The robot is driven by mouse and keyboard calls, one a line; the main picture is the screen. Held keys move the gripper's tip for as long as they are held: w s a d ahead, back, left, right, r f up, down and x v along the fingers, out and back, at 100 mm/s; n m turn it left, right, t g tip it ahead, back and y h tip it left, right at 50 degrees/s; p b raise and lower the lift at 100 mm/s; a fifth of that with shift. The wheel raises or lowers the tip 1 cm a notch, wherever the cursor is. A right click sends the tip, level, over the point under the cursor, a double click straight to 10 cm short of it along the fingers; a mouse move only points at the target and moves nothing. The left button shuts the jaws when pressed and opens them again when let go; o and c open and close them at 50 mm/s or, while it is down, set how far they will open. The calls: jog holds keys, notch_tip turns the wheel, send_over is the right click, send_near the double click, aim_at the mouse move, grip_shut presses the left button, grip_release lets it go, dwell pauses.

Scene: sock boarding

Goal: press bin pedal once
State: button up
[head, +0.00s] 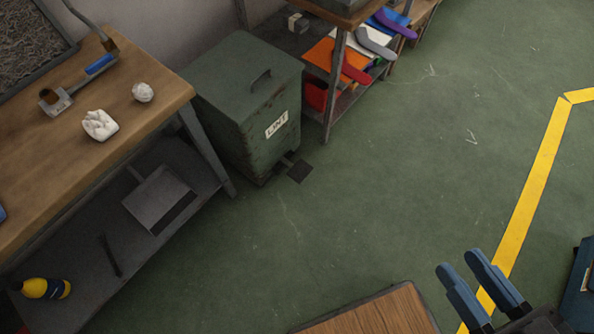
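A dark green bin (245,105) with a "LINT" label stands on the floor, between the wooden workbench and a shelf unit. Its lid (245,72), with a dark handle, is closed. The black pedal (299,171) sticks out low at the bin's front, just above or on the floor. My gripper (459,262) is at the lower right with its two blue fingers apart and nothing seen between them. It is well away from the bin and pedal, to their right and nearer to me.
The workbench (150,95) at left holds white crumpled lumps and a blue-handled tool. Its lower shelf holds a dustpan (158,200) and a yellow bottle (46,288). The shelf unit at top holds coloured sock boards. Open green floor (380,180) lies between pedal and gripper.

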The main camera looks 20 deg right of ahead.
grip_shut()
dwell(0.9)
